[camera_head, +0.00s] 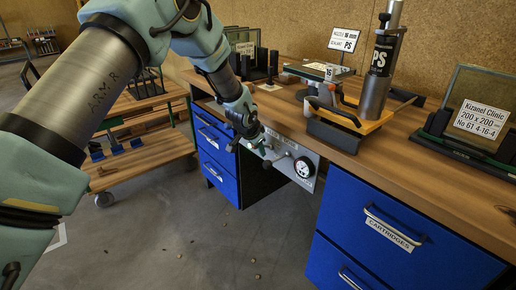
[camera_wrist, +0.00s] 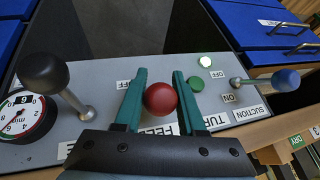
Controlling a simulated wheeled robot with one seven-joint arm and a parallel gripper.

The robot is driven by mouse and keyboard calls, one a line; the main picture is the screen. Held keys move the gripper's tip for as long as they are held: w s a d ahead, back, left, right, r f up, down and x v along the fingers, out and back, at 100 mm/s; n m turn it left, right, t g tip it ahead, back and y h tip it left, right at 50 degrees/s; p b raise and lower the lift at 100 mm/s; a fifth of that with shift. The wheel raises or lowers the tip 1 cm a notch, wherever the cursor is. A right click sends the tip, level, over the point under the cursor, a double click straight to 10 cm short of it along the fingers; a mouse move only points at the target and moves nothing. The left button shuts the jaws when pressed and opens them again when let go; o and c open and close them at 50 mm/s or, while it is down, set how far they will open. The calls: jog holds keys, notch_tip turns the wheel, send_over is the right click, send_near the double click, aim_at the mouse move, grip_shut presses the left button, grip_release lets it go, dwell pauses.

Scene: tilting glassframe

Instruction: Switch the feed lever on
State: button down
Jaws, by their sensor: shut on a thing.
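The feed lever's red ball knob (camera_wrist: 160,98) sits between the green fingers of my gripper (camera_wrist: 159,76) in the wrist view. My gripper is shut on this knob. The lever's stem is hidden below the knob, so I cannot tell its tilt. A partly covered FEED label (camera_wrist: 158,131) shows beside it, and an OFF label (camera_wrist: 123,84) lies to the left of the fingers. In the head view my gripper (camera_head: 259,142) is at the grey control panel (camera_head: 283,150) under the bench edge; the knob cannot be made out there.
A black-knobbed lever (camera_wrist: 45,73) and a gauge (camera_wrist: 22,115) are left of my gripper in the wrist view. A blue-knobbed suction lever (camera_wrist: 272,81) and a green button (camera_wrist: 196,84) are on the right. Blue drawers (camera_head: 385,235) flank the panel; the bench top (camera_head: 345,160) is above.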

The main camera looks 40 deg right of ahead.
jog(key=shift+d+r, duration=0.1)
jog(key=c, duration=0.5)
grip_release()
jog(key=b+v, duration=0.1)
jog(key=v, duration=0.9)
jog(key=shift+s+a+r+b, duration=0.15)
jog(key=shift+a+r+b, duration=0.1)
jog(key=shift+b, duration=0.1)
